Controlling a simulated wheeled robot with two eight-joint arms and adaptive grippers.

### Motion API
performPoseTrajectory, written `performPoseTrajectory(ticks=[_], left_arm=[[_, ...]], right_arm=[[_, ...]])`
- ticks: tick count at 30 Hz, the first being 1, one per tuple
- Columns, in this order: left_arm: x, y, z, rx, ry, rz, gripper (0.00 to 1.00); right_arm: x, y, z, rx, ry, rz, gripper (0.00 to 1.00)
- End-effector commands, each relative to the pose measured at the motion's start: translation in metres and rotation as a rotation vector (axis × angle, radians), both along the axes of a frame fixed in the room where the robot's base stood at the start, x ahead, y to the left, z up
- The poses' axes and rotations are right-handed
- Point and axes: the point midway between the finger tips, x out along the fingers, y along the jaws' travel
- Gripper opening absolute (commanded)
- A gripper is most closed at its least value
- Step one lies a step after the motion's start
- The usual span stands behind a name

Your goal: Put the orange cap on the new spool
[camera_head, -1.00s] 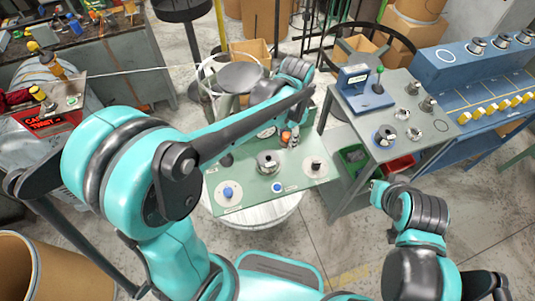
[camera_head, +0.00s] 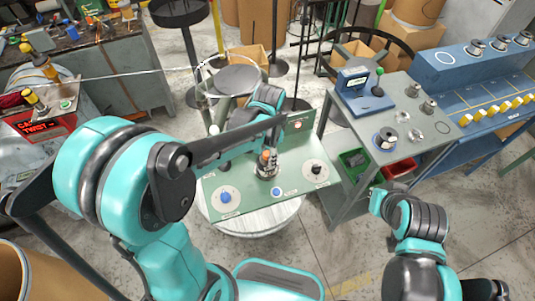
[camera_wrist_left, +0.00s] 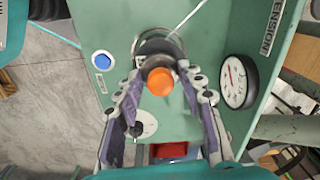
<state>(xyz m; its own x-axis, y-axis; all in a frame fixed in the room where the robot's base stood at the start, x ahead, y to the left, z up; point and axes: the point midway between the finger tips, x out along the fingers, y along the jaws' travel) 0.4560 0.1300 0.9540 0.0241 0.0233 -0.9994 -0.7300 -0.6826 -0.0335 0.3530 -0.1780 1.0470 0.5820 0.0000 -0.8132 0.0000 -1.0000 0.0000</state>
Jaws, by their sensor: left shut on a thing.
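The orange cap (camera_head: 266,155) is between the fingers of my left gripper (camera_head: 267,160), over the middle of the green panel (camera_head: 240,182). In the left wrist view the orange cap (camera_wrist_left: 160,81) shows as a round disc, with the left gripper's fingers shut on it from both sides. A grey metal spool (camera_head: 267,173) stands on the panel just below the cap. In the left wrist view the spool's round rim (camera_wrist_left: 158,46) shows partly behind the cap. I cannot tell whether cap and spool touch. My right arm is at the lower right; its gripper's fingers do not show.
The panel carries a blue knob (camera_head: 226,197), a blue button (camera_head: 277,191) and a black knob (camera_head: 316,169). A dial gauge (camera_wrist_left: 238,80) stands beside the gripper. A grey side table (camera_head: 400,110) with another spool (camera_head: 385,138) stands to the right.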

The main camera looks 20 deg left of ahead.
Motion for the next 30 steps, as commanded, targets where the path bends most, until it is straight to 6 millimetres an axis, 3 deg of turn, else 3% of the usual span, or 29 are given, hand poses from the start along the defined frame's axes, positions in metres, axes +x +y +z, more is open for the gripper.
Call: performPoseTrajectory(ticks=[10, 11, 13, 23, 26, 30], left_arm=[[0.000, 0.000, -0.012, 0.000, 0.000, 0.000, 0.05], [0.000, 0.000, -0.012, 0.000, 0.000, 0.000, 0.41], [0.000, 0.000, -0.011, 0.000, 0.000, 0.000, 0.59], [0.000, 0.000, -0.009, 0.000, 0.000, 0.000, 0.59], [0.000, 0.000, -0.001, 0.000, 0.000, 0.000, 0.59], [-0.001, 0.000, 0.024, 0.000, 0.000, 0.000, 0.59]], right_arm=[[0.000, 0.000, -0.010, 0.000, 0.000, 0.000, 0.00], [0.000, 0.000, -0.010, 0.000, 0.000, 0.000, 0.00], [0.000, 0.000, -0.009, 0.000, 0.000, 0.000, 0.00], [0.000, 0.000, -0.007, 0.000, 0.000, 0.000, 0.00], [0.000, 0.000, -0.001, 0.000, 0.000, 0.000, 0.00], [0.000, 0.000, 0.011, 0.000, 0.000, 0.000, 0.00]])
